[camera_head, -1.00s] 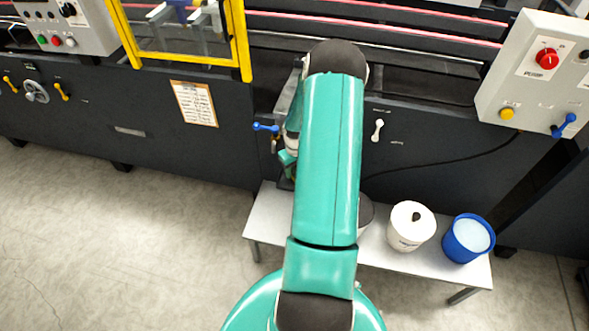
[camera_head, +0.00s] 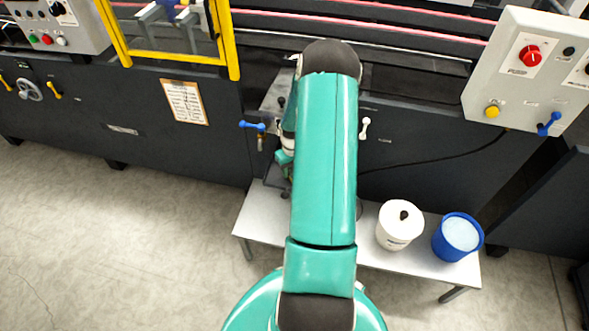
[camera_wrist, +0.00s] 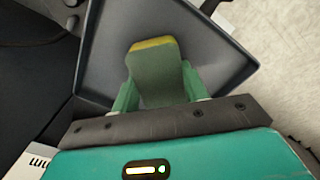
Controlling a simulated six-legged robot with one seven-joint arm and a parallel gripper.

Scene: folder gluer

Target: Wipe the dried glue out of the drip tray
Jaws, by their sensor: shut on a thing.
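In the wrist view my gripper (camera_wrist: 158,95) is shut on a grey-green pad with a yellow far edge, which looks like a scouring sponge (camera_wrist: 155,70). The sponge is over a dark grey, shallow, square tray with a raised rim (camera_wrist: 218,38), which looks like the drip tray. I cannot tell whether the sponge touches its floor. No dried glue can be made out; the sponge and gripper hide part of the floor.
A white bench (camera_head: 262,222) stands in front of the dark machine. On it are a white lidded tub (camera_head: 394,232) and a blue bucket (camera_head: 440,243) of pale liquid. A blue-handled valve (camera_head: 252,126) is left of my arm. The floor at left is clear.

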